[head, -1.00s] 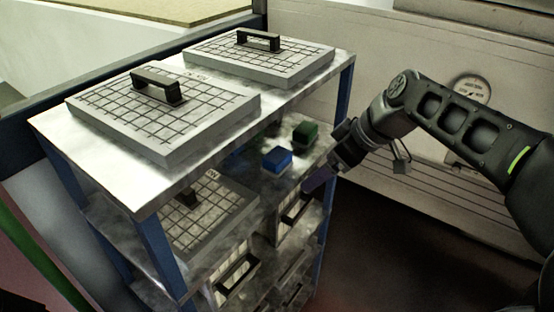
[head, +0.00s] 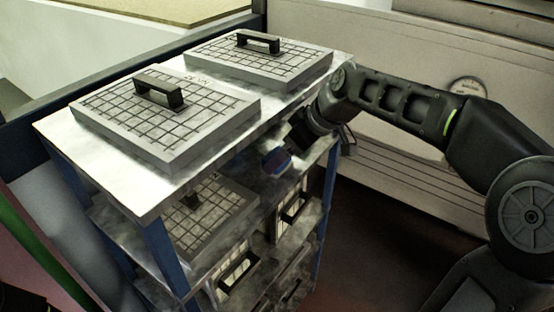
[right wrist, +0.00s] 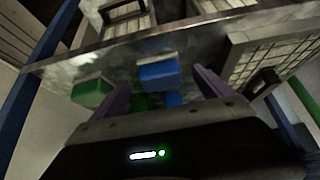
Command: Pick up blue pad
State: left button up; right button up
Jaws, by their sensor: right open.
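The blue pad (head: 275,161) lies on the upper inner shelf of the rack, partly covered by my right gripper (head: 290,152) in the head view. In the right wrist view the blue pad (right wrist: 160,75) shows ahead, in the gap between the two purple fingers of my right gripper (right wrist: 163,82). The fingers are apart and nothing is clamped between them. A green pad (right wrist: 92,91) lies to the left of the blue pad in that view; in the head view my arm hides it.
The rack's metal top (head: 110,180) is just above and left of my right gripper and carries two gridded plates with black handles (head: 160,90) (head: 258,42). Another gridded plate (head: 205,215) lies on the inner shelf. Blue posts (head: 331,180) frame the rack.

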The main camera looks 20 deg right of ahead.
jog(key=shift+w+a+r+p+x, duration=0.1)
jog(key=shift+p+x, duration=0.05)
jog(key=shift+x, duration=0.45)
jog(key=shift+w+a+r+p+x, duration=0.1)
jog(key=shift+x, duration=0.55)
jog(key=shift+w+r+p+x, duration=0.1)
jog(key=shift+p+x, duration=0.05)
jog(key=shift+x, duration=0.45)
jog(key=c, duration=1.5)
jog(key=shift+r, duration=0.1)
jog(key=shift+r+b, duration=0.1)
jog(key=shift+b, duration=0.25)
jog(key=shift+s+d, duration=0.2)
jog(key=shift+s, duration=0.1)
jog(key=s+d+b, duration=0.1)
jog(key=s+d, duration=0.2)
jog(key=s, duration=0.2)
jog(key=s+d+b, duration=0.2)
jog(key=s, duration=0.3)
jog(key=s+d+b, duration=0.1)
jog(key=s+d, duration=0.2)
jog(key=s, duration=0.2)
jog(key=shift+d+r, duration=0.1)
jog(key=shift+d, duration=0.25)
